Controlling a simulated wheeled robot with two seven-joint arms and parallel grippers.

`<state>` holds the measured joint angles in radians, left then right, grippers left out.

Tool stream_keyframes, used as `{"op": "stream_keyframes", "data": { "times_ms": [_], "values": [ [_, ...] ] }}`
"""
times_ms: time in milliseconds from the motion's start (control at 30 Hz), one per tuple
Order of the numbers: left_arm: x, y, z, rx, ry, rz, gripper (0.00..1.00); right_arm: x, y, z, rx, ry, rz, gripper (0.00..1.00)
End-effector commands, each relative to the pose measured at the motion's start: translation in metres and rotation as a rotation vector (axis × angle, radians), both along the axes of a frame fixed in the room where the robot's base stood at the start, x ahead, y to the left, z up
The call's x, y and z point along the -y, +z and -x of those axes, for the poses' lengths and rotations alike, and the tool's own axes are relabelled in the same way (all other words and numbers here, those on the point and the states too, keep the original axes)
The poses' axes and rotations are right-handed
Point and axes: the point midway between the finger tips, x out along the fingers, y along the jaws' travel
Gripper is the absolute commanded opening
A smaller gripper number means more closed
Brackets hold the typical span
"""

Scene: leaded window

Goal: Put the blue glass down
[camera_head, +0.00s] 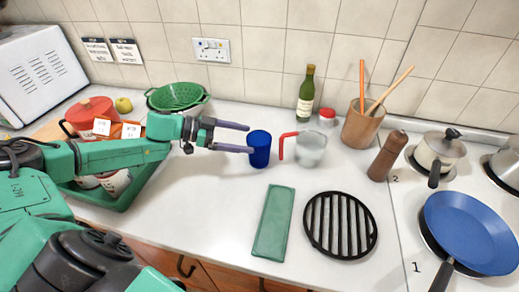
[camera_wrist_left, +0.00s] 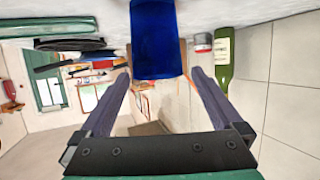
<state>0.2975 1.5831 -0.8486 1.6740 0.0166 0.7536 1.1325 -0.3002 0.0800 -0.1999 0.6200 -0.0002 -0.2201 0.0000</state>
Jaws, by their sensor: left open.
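The blue glass (camera_head: 259,152) appears to stand upright on the white counter, left of the clear measuring jug. My left gripper (camera_head: 250,138) is open, with its two fingers reaching right to the glass; the near fingertip overlaps the glass's left edge in the head view. In the left wrist view, the blue glass (camera_wrist_left: 156,40) lies ahead, centred between the lines of the two open fingers (camera_wrist_left: 160,75), and neither finger visibly grips it. That view looks upside down, with the counter at the top. My right gripper is not seen.
A measuring jug with a red handle (camera_head: 309,150) stands close right of the glass. A green book-like slab (camera_head: 273,222) and a black grate (camera_head: 340,225) lie in front. A green colander (camera_head: 178,96) and wine bottle (camera_head: 306,97) stand behind. Counter left of the slab is clear.

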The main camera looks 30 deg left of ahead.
Motion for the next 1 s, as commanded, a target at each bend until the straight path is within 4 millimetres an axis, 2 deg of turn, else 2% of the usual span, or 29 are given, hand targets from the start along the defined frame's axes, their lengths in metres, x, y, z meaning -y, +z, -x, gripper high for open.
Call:
{"op": "stream_keyframes", "data": {
  "times_ms": [200,300,533,567,600,767,800,833,1000],
  "values": [
    [0.027,-0.004,-0.017,0.002,-0.002,0.006,1.0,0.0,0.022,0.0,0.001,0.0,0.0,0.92],
    [0.038,-0.012,-0.026,0.002,0.0,0.003,1.0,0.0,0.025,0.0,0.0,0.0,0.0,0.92],
    [0.041,-0.019,-0.029,-0.001,0.0,0.0,1.0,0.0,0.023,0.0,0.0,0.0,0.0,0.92],
    [0.041,-0.019,-0.029,-0.001,0.0,0.0,0.96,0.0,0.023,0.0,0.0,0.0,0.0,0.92],
    [0.041,-0.019,-0.028,-0.001,0.0,0.0,0.81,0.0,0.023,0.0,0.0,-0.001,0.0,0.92],
    [0.041,-0.018,-0.028,-0.001,0.0,0.0,0.2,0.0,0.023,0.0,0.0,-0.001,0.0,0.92],
    [0.041,-0.018,-0.028,-0.001,0.0,0.0,0.04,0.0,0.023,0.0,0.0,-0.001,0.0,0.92],
    [0.041,-0.018,-0.028,-0.001,0.0,0.0,0.0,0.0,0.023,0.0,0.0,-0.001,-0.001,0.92],
    [0.041,-0.017,-0.029,0.001,0.0,0.001,0.0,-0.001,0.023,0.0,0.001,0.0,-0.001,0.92]
  ]
}}
